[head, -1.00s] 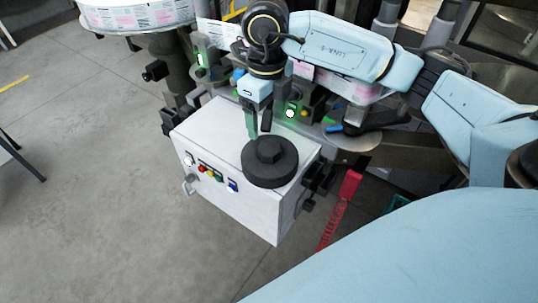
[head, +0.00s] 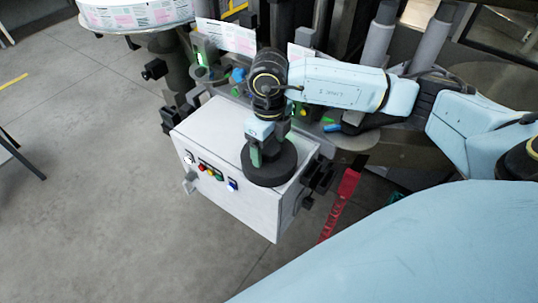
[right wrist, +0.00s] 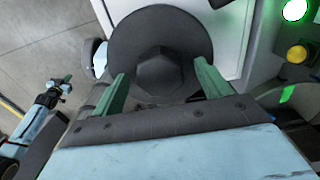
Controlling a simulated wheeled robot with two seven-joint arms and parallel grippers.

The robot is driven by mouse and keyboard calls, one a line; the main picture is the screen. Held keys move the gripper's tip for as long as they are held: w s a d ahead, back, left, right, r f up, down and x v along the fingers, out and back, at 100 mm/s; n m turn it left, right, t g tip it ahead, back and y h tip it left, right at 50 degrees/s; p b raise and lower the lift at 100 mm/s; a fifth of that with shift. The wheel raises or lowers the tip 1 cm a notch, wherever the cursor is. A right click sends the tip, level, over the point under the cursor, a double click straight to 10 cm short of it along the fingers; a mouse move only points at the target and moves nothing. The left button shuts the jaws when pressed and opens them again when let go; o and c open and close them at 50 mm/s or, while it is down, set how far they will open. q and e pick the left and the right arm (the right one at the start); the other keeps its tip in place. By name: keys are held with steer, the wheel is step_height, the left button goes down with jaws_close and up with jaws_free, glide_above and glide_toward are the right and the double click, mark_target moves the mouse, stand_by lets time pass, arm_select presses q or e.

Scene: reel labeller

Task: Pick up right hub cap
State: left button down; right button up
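The right hub cap (head: 270,173) is a black round disc with a raised hexagonal knob, lying on top of the white control box (head: 212,118). In the right wrist view the hub cap (right wrist: 160,30) lies just ahead of my gripper, with its knob between the lines of the two fingers. My right gripper (head: 266,158) is above the hub cap in the head view and hides part of it and its knob. In the right wrist view the green fingers of my right gripper (right wrist: 163,80) are spread wide, with nothing visibly clamped.
The control box front carries coloured buttons (head: 210,171). Machine posts and a dark round plate (head: 352,143) stand behind and to the right. A large label reel (head: 135,14) is at the back left. Open floor lies left of the box.

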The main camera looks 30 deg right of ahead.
steer(key=c, duration=1.1)
